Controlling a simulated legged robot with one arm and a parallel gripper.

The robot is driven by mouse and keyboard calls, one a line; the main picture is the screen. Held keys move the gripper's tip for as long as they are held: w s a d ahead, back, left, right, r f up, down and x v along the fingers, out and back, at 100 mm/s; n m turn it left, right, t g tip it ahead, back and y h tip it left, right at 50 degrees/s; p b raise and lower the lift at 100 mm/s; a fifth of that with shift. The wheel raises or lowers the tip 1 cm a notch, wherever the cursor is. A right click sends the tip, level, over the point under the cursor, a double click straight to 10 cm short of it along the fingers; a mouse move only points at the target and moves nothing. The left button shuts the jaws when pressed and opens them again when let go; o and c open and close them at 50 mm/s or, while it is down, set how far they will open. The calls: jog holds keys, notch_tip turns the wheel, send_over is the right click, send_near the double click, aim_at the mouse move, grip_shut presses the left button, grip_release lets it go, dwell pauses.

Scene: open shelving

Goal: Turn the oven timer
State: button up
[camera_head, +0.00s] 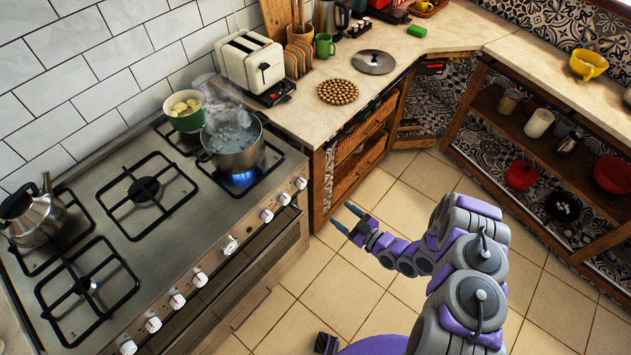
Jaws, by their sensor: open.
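The stove front has a row of knobs. My gripper (344,215) is open and empty. It hangs over the floor in front of the stove, to the right of the knobs and apart from them, with its fingers pointing toward the stove.
A steaming pot (233,148) stands over a lit blue flame, with a green bowl (186,110) beside it. A kettle (33,212) is on the left burner. The oven handle (252,307) runs below the knobs. Tiled floor lies open between stove and shelving (520,125).

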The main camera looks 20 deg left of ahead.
jog(key=b, duration=0.3)
send_near(304, 185)
jog(key=x, duration=0.8)
jog(key=shift+w+a+f, duration=0.1)
jog(key=shift+a+f, duration=0.05)
jog(key=shift+a, duration=0.25)
jog(key=c, duration=1.1)
jog(key=shift+o, duration=0.2)
jog(key=shift+m, duration=0.3)
